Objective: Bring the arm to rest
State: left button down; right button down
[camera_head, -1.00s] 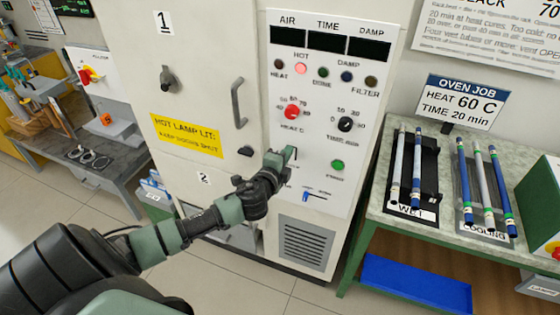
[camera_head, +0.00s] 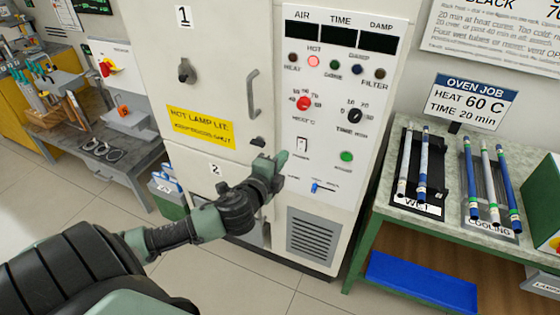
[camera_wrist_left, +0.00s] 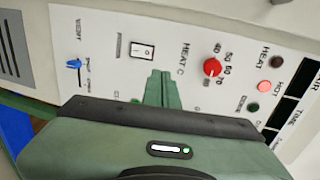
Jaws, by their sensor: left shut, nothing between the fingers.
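My left gripper (camera_head: 280,160) is shut and empty. In the head view it is in front of the oven's control panel (camera_head: 325,230), left of the white rocker switch (camera_head: 302,145) and below the oven handle. In the left wrist view its closed green fingers (camera_wrist_left: 160,88) point at the panel, between the rocker switch (camera_wrist_left: 142,51) and the red heat knob (camera_wrist_left: 211,67). A gap to the panel seems to show, but its size is hard to tell. My right gripper is not in view.
The oven door handle (camera_head: 253,93) sticks out above the gripper. A bench (camera_head: 455,218) at the right bears the wet tray (camera_head: 436,190) and the cooling tray (camera_head: 479,213) with rods. A blue bin (camera_head: 420,282) is beneath. Open floor lies at lower left.

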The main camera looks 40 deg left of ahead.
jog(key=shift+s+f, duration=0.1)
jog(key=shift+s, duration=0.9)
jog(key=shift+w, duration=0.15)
